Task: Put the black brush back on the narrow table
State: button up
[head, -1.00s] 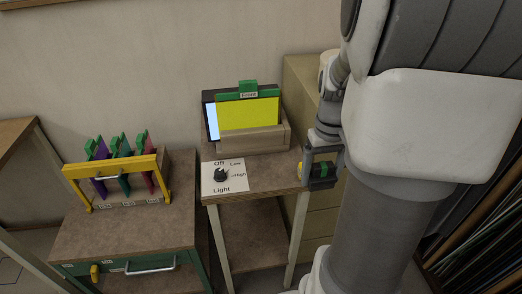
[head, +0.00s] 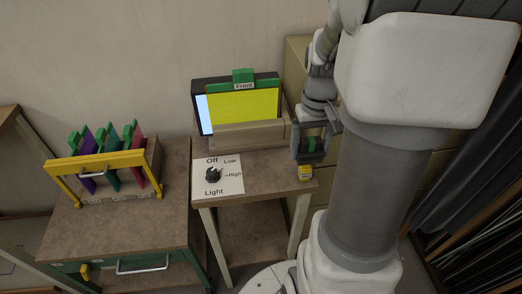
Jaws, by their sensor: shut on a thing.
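My gripper (head: 311,148) is at the right edge of the narrow table (head: 262,178), close to its front right corner. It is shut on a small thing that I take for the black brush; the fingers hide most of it. I cannot tell whether the held thing touches the tabletop. The narrow table carries a white light-dial plate (head: 230,174) at its front left and a wooden holder (head: 247,136) with a yellow board (head: 243,104) at the back.
A lower cabinet (head: 120,232) stands to the left, bearing a yellow-framed rack (head: 98,161) with coloured panels. A tan cabinet (head: 297,62) stands behind my arm at the right. The narrow table's front, right of the dial plate, is bare.

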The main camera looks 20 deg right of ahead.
send_over(272, 176)
notch_tip(272, 176, down, 5)
jog(key=shift+f+b, duration=0.15)
jog(key=shift+b, duration=0.15)
notch_tip(272, 176, down, 4)
jog(key=shift+f+b, duration=0.1)
jog(key=shift+b, duration=0.35)
